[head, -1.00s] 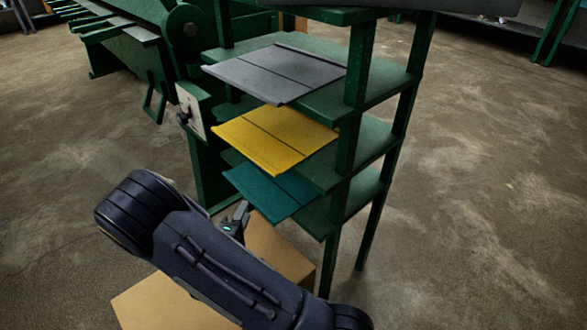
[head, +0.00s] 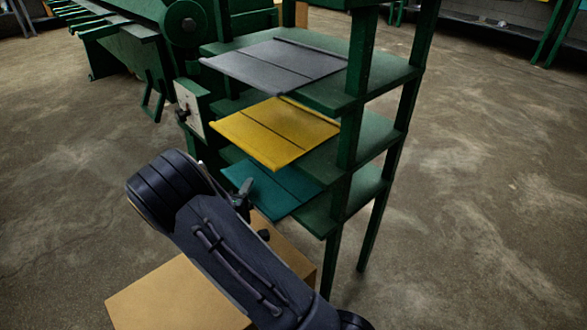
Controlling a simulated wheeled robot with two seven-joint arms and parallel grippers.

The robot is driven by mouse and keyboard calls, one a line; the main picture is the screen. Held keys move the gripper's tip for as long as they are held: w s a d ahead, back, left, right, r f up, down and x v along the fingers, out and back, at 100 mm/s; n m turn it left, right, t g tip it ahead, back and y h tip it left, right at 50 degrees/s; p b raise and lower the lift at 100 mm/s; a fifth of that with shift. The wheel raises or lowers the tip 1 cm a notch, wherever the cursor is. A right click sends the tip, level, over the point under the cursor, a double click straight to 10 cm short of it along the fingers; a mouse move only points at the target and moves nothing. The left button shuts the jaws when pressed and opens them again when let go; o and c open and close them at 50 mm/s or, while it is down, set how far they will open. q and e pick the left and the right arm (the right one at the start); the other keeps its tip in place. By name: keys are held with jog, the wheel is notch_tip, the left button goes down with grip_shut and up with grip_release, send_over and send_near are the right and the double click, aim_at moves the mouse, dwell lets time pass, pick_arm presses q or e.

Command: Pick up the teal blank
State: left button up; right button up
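The teal blank (head: 285,192) is a flat sheet with a crease line. It lies on the lowest visible shelf of the green rack and sticks out past the shelf's front left edge. My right gripper (head: 254,210) is at the blank's protruding edge. One dark finger shows in front of the blank's top face and a dark tip shows just below its edge, with a gap between them. The fingers look open. My own forearm hides part of the gripper, and contact with the blank cannot be made out. My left gripper is not in view.
A yellow blank (head: 275,132) lies on the shelf just above, and a grey blank (head: 275,64) above that. The green rack (head: 350,135) has posts close by. Cardboard boxes (head: 175,295) stand below my arm. A green machine (head: 150,35) is behind left. Floor is clear at right.

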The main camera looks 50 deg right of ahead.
grip_shut()
jog(key=shift+r, duration=0.1)
